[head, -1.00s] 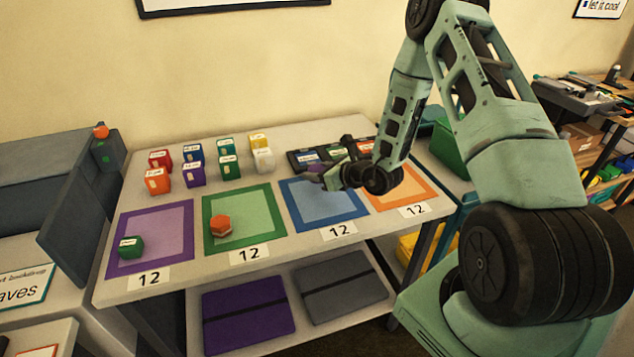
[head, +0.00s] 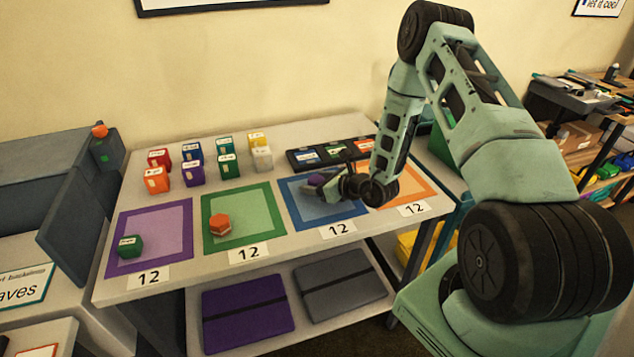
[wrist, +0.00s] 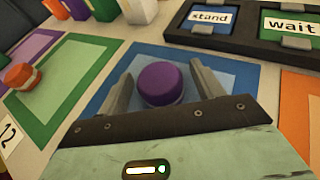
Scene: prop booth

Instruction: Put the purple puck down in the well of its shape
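The purple puck (wrist: 161,84) is round with a flat top. It is over the blue square (head: 345,212), near its back part, and appears to sit on it. In the head view the puck (head: 316,180) shows just beyond my fingers. My gripper (wrist: 160,68) is low over the blue square with one finger on each side of the puck. Narrow gaps show between the fingers and the puck, so the gripper looks open around it. The puck's underside is hidden. I cannot make out any well in these frames.
An orange hexagonal piece (head: 219,225) lies on the green square (head: 265,203), and a green block (head: 130,246) on the purple square (head: 183,222). Several coloured blocks stand behind. A black tray of word cards (head: 296,166) is just behind the blue square. An orange square (head: 425,190) lies right.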

